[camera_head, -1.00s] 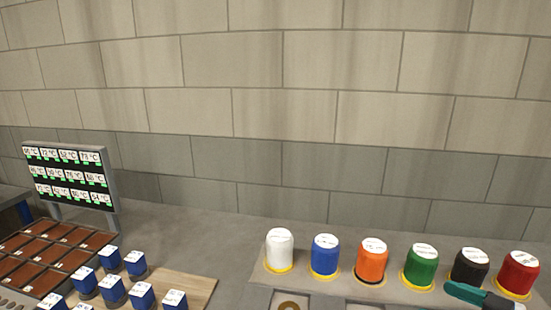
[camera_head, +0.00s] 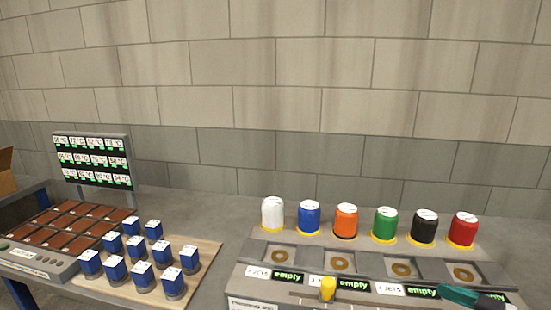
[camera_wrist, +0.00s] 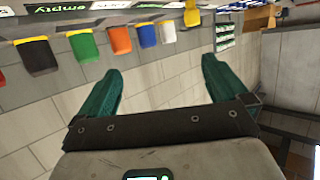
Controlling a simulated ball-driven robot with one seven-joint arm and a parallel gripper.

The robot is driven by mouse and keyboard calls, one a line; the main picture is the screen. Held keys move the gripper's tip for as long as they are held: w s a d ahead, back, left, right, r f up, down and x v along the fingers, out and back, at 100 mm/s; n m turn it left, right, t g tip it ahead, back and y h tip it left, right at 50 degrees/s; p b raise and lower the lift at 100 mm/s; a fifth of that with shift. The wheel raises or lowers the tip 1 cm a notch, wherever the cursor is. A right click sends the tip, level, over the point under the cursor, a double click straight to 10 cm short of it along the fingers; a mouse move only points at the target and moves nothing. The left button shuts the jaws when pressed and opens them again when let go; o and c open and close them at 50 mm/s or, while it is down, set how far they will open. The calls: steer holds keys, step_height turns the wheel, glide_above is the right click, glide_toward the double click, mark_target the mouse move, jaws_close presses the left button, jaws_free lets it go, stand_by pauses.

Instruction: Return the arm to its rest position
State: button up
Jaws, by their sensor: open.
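My gripper shows in the wrist view (camera_wrist: 160,90) with its two green fingers spread wide apart and nothing between them. In the head view only a small part of its green and dark end (camera_head: 470,298) shows at the lower right, in front of the dispenser panel. The wrist view is tilted, with the row of coloured caps along its top edge and the block wall behind the fingers. Most of my arm is out of view.
A row of white, blue, orange, green, black and red caps (camera_head: 345,221) stands behind the panel with "empty" labels (camera_head: 288,277). A yellow knob (camera_head: 327,288) is at its front. Several blue containers (camera_head: 143,276) stand on a wooden board (camera_head: 205,256), beside a brown-celled tray (camera_head: 70,228) and temperature display (camera_head: 93,160).

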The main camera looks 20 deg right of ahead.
steer(key=s+a+f+m+g, duration=0.1)
steer(key=a+f+g, duration=0.2)
steer(key=a+f, duration=0.35)
steer(key=s+a+f+m+g, duration=0.1)
steer(key=s+a+f+g, duration=0.2)
steer(key=f, duration=0.6)
steer(key=s+a+f+g+h, duration=0.2)
steer(key=s+a+f+g, duration=0.4)
steer(key=s+f, duration=0.3)
steer(key=shift+s+m+g+h, duration=0.3)
steer(key=shift+s, duration=0.2)
